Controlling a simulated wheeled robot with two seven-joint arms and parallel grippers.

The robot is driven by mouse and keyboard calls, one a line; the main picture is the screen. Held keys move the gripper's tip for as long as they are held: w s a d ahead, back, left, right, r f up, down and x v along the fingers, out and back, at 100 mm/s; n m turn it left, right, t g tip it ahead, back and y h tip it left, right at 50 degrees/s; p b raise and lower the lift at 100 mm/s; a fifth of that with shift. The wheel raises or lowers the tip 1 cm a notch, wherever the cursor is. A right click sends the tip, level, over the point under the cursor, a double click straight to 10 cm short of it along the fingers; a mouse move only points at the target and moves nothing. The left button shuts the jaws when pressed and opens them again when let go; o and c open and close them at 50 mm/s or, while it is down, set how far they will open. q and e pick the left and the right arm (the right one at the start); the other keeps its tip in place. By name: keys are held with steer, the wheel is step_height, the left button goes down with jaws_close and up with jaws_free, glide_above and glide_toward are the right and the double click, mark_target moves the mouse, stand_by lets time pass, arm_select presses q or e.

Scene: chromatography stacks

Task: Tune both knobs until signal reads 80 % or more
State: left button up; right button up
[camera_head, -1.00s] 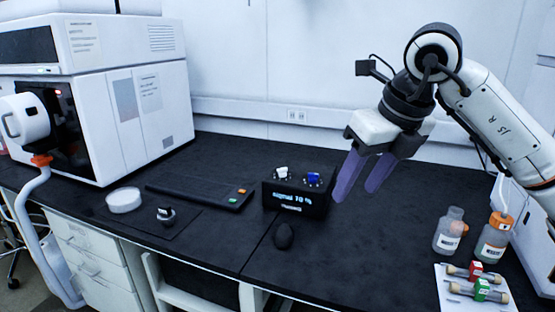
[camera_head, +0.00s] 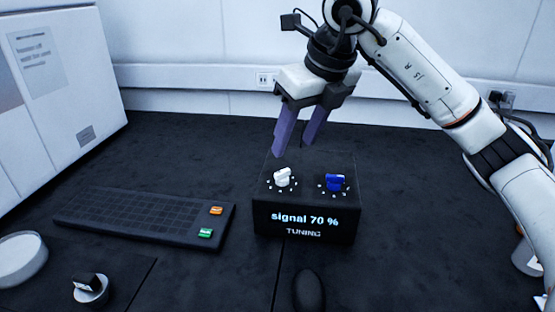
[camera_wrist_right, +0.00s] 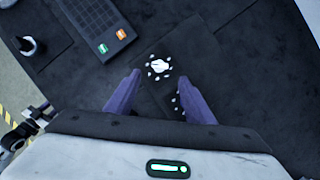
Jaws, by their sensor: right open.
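The black tuning box (camera_head: 265,222) stands on the dark bench. Its display (camera_head: 304,219) reads "signal 70 %" with "TUNING" below. A white knob (camera_head: 282,177) is on the left of its top and a blue knob (camera_head: 335,182) on the right, each ringed by white dots. My right gripper (camera_head: 294,148) is open and empty above and behind the box, nearer the white knob. In the right wrist view the white knob (camera_wrist_right: 159,66) lies beyond and between the purple fingers (camera_wrist_right: 158,92), apart from them. The blue knob is hidden there. My left gripper is not in view.
A black keyboard (camera_head: 140,215) with an orange and a green key lies left of the box. A mouse (camera_head: 308,290) lies in front. A white round dish (camera_head: 20,258) and a small metal item (camera_head: 90,289) are at the front left. The bench behind the box is clear.

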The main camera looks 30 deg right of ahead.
mark_target(283, 172)
steer(key=b+x, duration=0.1)
steer(key=x, duration=0.7)
steer(key=shift+f, duration=0.2)
steer(key=c, duration=1)
